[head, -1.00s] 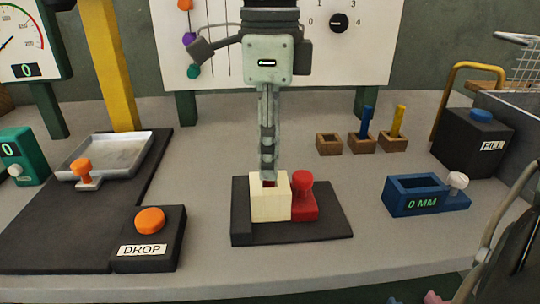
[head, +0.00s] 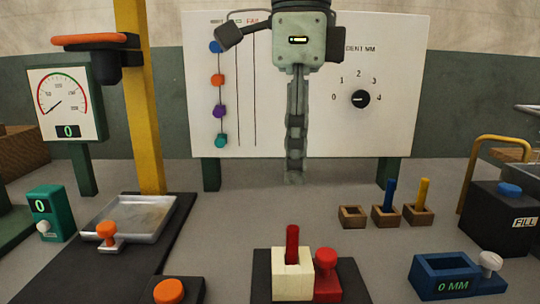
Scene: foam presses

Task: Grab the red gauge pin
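The red gauge pin (head: 292,243) stands upright in the top of a cream block (head: 291,276), in the head view at the bottom centre. A red block with a round knob (head: 326,273) sits right beside the cream block, on a dark base (head: 354,280). My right gripper (head: 294,178) hangs pointing down above the pin in the picture, with a visible gap between its tips and the pin's top. It holds nothing that I can see. Its fingers show edge-on as one narrow column, so their opening is hidden. My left gripper is out of view.
Wooden holders stand to the right, one empty (head: 352,217), one with a blue pin (head: 391,194), one with a yellow pin (head: 422,193). A blue "0 MM" block (head: 446,286) is at lower right. A tray (head: 150,212) and yellow post (head: 140,110) are left. A white board (head: 330,120) stands behind.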

